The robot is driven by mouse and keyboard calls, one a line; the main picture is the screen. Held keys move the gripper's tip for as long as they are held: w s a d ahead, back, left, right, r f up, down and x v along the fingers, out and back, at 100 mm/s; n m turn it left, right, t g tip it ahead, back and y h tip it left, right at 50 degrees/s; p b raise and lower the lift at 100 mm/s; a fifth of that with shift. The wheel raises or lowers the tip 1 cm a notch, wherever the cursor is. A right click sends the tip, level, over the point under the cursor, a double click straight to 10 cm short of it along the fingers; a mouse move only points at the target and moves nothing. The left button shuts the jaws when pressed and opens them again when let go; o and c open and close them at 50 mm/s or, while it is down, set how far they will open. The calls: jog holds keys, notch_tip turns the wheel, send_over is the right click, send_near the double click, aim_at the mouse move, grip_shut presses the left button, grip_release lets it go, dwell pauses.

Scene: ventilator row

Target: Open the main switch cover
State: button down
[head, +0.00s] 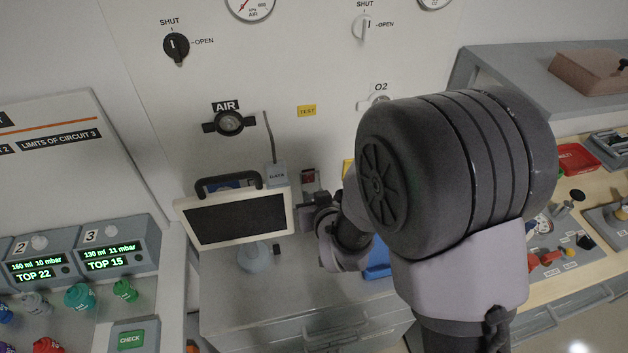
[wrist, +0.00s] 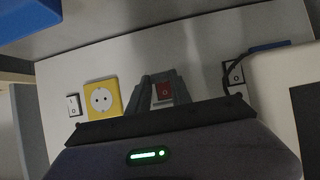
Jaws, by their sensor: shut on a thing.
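The main switch is a red rocker in a pale frame on the wall panel, seen in the wrist view (wrist: 163,91) and above my gripper in the head view (head: 309,178). My gripper (wrist: 163,97) reaches to the switch, with its grey fingers on either side of the red rocker. It is shut on the main switch cover there; the cover itself is hard to make out between the fingers. In the head view my gripper (head: 308,212) is at the wall just right of the monitor, partly hidden by my arm.
The monitor (head: 237,219) stands close left of my gripper. A yellow socket (wrist: 101,99) and a white switch (wrist: 74,104) sit beside the main switch. A data box (head: 277,174) with a cable is nearby. A blue object (head: 378,262) lies below my arm.

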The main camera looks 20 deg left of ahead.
aim_at(314, 178)
notch_tip(314, 178, up, 3)
jog(key=g+h+p, duration=0.1)
jog(key=p, duration=0.3)
jog(key=g+h+p, duration=0.1)
jog(key=g+p, duration=0.1)
jog(key=p, duration=0.1)
jog(key=shift+s+d+r+p, duration=0.1)
jog(key=shift+s+r+p, duration=0.05)
jog(key=shift+p, duration=0.2)
jog(key=r+g+h+p, duration=0.1)
jog(key=g+p, duration=0.1)
jog(key=p, duration=0.5)
jog(key=g+h+p, duration=0.2)
jog(key=p, duration=0.5)
jog(key=r+g+h+p, duration=0.1)
jog(key=g+p, duration=0.2)
jog(key=p, duration=0.5)
jog(key=shift+w+a+r, duration=0.2)
jog(key=shift+w+r, duration=0.1)
jog(key=shift+w, duration=0.05)
jog(key=shift+r, duration=0.1)
jog(key=c, duration=1.2)
grip_release()
jog(key=shift+o, duration=0.2)
jog(key=shift+r, duration=0.1)
